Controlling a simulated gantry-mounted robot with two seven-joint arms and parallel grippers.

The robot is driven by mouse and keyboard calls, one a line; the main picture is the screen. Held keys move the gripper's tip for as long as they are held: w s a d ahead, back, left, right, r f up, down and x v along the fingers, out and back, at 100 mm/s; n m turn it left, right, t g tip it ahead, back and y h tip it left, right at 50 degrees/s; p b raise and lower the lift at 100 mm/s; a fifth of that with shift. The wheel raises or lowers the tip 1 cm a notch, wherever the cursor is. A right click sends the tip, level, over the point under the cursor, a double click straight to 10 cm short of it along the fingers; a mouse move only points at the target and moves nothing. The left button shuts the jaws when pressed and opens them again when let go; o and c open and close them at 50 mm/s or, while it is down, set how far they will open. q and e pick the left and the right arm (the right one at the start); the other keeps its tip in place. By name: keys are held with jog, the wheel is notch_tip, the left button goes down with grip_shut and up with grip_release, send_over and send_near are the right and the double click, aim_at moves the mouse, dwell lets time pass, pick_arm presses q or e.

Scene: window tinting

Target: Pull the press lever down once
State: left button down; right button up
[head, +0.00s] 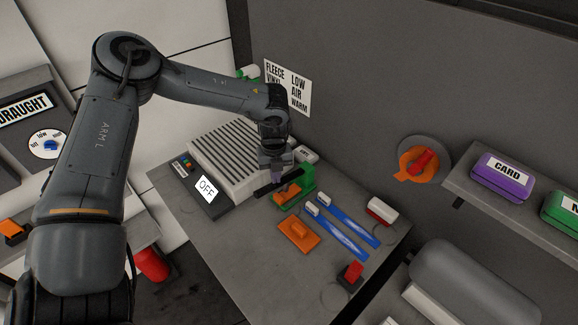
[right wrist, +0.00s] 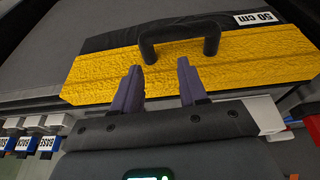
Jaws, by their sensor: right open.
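A small green device with an orange part (head: 289,194) stands on the grey worktop (head: 232,265). I cannot tell for sure which part is the press lever. A red upright piece on a dark base (head: 351,272) stands near the worktop's front right. My left gripper (head: 277,181) points down right at the back edge of the green device, by a dark flat bar; whether it touches is unclear, and its fingers are too small to read. My right gripper (right wrist: 158,70) shows only in the right wrist view, open and empty, its purple fingers before a dark handle (right wrist: 180,45) on a yellow block (right wrist: 240,70).
A ribbed pale unit (head: 235,150) with an OFF display (head: 206,187) stands left of the green device. A shelf holds a purple CARD box (head: 500,178).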

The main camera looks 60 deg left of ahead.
pick_arm(q)
jog(key=shift+f+b, duration=0.65)
jog(key=shift+f, duration=0.2)
jog(key=shift+w+r+p, duration=0.1)
jog(key=shift+r+p, duration=1.15)
jog(key=shift+r, duration=0.75)
notch_tip(320, 180, up, 12)
jog(key=p, duration=0.7)
jog(key=shift+r, duration=0.2)
